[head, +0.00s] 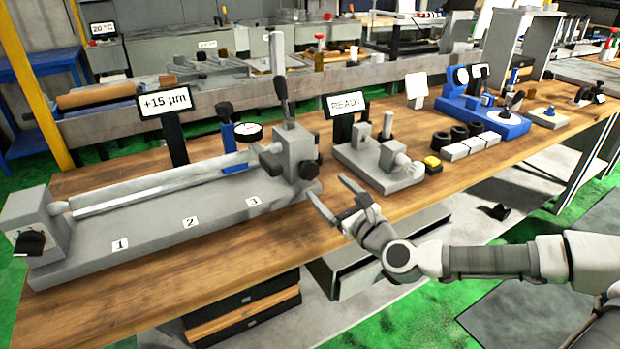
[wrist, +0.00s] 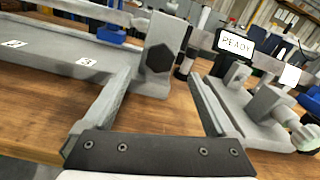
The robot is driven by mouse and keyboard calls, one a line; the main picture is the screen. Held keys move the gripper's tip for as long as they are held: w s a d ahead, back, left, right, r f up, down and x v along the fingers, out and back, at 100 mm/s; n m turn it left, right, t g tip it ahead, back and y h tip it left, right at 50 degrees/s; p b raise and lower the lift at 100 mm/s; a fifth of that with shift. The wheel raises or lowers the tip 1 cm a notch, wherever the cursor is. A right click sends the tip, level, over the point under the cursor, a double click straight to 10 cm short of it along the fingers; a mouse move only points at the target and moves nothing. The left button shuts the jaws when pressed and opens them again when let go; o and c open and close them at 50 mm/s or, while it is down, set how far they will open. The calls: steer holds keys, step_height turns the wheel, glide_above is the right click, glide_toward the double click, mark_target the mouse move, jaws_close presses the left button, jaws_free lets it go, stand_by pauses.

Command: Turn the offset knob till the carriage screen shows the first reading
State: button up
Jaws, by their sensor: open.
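A screen reading "+15 µm" (head: 165,101) stands behind the long grey bed (head: 150,232), which is marked 1, 2 and 3. The grey carriage (head: 297,150) is at the bed's right end, past mark 3. A black faceted knob (head: 309,170) is on the carriage's right face; it also shows in the wrist view (wrist: 160,57). Another black knob (head: 29,243) is on the block at the bed's left end. Which one is the offset knob is not labelled. My gripper (head: 328,187) is open and empty, in front of the carriage knob and apart from it.
A second screen reading "READY" (head: 346,103) stands behind a small grey fixture (head: 378,160) right of the carriage. A yellow button (head: 432,161) and several black cups are further right. The wooden bench top (head: 240,240) is clear in front of the bed.

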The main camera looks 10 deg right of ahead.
mark_target(311, 172)
steer(key=b+x, duration=0.1)
steer(key=x, duration=0.8)
steer(key=shift+w+b, duration=0.1)
steer(key=shift+b, duration=0.2)
steer(key=shift+c, duration=0.3)
steer(key=c, duration=1.3)
